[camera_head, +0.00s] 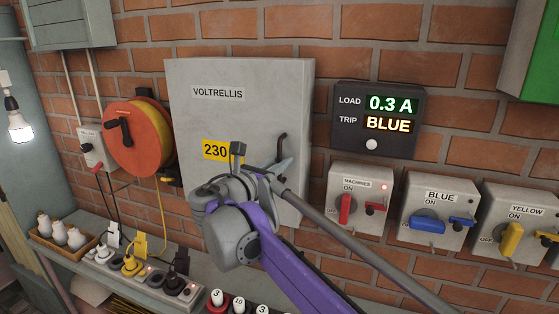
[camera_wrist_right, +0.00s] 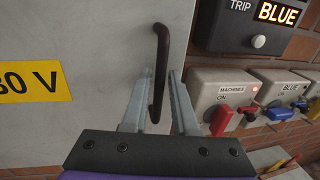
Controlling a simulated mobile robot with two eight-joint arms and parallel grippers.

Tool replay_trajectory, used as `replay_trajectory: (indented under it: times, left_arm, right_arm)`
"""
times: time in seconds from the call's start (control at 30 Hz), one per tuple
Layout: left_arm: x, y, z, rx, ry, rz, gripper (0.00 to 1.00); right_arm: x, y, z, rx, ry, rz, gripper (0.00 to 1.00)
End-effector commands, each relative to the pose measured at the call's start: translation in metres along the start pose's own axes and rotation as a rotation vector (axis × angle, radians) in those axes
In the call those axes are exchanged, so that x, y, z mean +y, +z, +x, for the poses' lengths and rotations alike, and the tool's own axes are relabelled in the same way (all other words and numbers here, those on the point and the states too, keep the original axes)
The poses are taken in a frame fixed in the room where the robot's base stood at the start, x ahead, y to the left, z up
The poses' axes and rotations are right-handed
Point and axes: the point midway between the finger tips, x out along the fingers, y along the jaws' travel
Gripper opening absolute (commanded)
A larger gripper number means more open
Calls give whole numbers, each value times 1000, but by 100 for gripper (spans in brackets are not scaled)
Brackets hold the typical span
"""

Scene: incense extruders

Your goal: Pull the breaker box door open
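The breaker box (camera_head: 205,125) is a large grey box on the brick wall, with a VOLTRELLIS label and a yellow 230 V sticker. Its door (camera_wrist_right: 90,40) looks shut. A dark curved handle (camera_head: 283,145) stands upright near the door's right edge. My right gripper (camera_head: 281,166) is in front of the handle's lower part, which my arm partly hides. In the right wrist view the handle (camera_wrist_right: 161,60) lies between the two fingers of the open gripper (camera_wrist_right: 161,75), with a gap at the right finger. Contact with the left finger is unclear. My left gripper is not in view.
A dark display (camera_head: 376,120) reads 0.3 A and BLUE, right of the box. Several switch boxes, including MACHINES (camera_head: 360,200) and BLUE (camera_head: 437,212), sit below it. An orange reel (camera_head: 132,140) hangs left. A shelf below holds plugs and bulbs (camera_head: 60,232).

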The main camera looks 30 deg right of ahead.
Motion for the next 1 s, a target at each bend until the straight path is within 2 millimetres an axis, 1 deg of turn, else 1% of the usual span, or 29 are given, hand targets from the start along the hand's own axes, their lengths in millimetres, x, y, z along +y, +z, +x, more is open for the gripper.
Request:
replay_trajectory:
  times: [0.1, 0.3, 0.33, 0.47, 1.0]
  left_arm:
    - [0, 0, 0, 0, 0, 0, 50]
    - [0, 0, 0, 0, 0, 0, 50]
    - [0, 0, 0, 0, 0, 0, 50]
    - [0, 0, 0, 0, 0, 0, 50]
    - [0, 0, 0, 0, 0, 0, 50]
  right_arm:
    - [0, 0, 3, 0, 0, 0, 27]
    - [0, -1, 3, 1, 0, 0, 27]
    - [0, -1, 3, 1, 0, 0, 23]
    - [0, 0, 3, 1, 0, 0, 0]
    - [0, 0, 3, 1, 0, 0, 0]
